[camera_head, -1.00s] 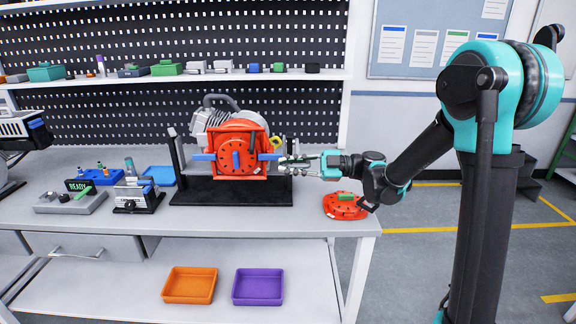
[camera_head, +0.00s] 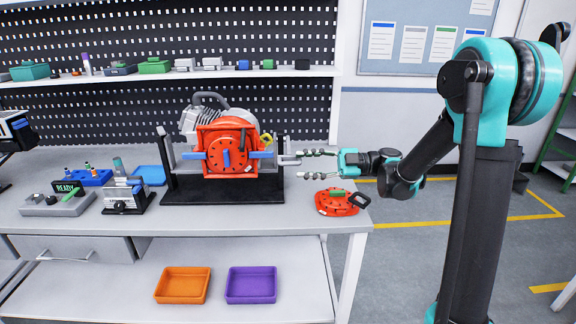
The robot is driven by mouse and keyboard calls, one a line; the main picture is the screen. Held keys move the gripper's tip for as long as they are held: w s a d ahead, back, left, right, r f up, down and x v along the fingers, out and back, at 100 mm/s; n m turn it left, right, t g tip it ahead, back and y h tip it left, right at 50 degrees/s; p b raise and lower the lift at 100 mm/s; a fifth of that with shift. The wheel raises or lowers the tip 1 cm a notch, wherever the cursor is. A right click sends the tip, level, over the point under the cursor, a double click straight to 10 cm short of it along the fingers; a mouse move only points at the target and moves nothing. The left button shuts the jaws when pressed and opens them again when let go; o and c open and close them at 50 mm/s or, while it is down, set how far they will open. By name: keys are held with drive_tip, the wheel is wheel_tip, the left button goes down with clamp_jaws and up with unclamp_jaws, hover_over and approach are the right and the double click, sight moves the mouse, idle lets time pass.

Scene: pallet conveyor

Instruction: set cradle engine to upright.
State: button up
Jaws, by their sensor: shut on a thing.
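The engine, with a grey ribbed body (camera_head: 191,122) and an orange-red front housing (camera_head: 228,135), sits in a dark cradle (camera_head: 222,190) on the bench. The housing looks level, with a blue horizontal bar across it and a short blue vertical mark at its centre. A grey fitting (camera_head: 287,158) sticks out from the cradle's right side. My gripper (camera_head: 300,164) is at that fitting, pointing left. Its two fingers look spread, one above the other, with the fitting's end at the fingertips. The exact contact is too small to see.
A red round part (camera_head: 334,208) with a green piece and a black handle lies below my gripper, near the bench's right edge. Small fixtures (camera_head: 122,196) and a blue tray (camera_head: 151,175) stand left. Orange (camera_head: 183,299) and purple (camera_head: 251,299) trays lie on the lower shelf.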

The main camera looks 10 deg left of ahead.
drive_tip(key=shift+v, duration=2.2)
